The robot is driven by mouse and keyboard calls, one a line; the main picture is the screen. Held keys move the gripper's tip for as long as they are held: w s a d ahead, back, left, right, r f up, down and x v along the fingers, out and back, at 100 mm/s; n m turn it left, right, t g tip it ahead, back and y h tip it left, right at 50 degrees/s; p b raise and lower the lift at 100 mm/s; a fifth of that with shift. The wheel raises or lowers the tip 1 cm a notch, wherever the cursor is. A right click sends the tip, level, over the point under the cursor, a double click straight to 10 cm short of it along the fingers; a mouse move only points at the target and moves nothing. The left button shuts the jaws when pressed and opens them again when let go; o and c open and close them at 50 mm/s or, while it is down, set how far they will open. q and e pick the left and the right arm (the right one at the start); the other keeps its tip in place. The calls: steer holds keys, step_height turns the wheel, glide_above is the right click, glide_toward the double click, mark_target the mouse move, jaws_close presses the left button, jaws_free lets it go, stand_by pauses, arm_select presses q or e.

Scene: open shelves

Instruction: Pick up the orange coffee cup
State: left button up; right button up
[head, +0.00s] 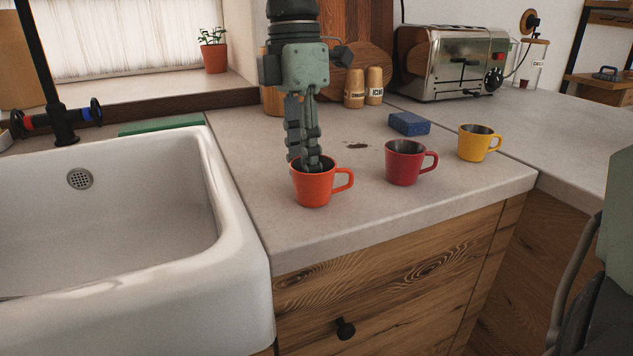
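The orange coffee cup (315,188) stands upright on the grey counter near its front edge, right of the sink, with its handle to the right. My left gripper (311,163) points straight down at the cup from above. Its fingertips are at the cup's mouth and overlap the far rim. The fingers are seen close together and partly behind one another, so I cannot tell how far they are apart or whether they grip the cup wall. Only part of my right arm shows at the right edge; its fingertips are out of view.
A red cup (405,164) and a yellow cup (477,145) stand to the right. A blue sponge (409,123), two wooden shakers (364,88) and a toaster (452,62) are behind. The white sink (237,262) is left. Counter (350,222) in front is clear.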

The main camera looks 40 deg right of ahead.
jaws_close()
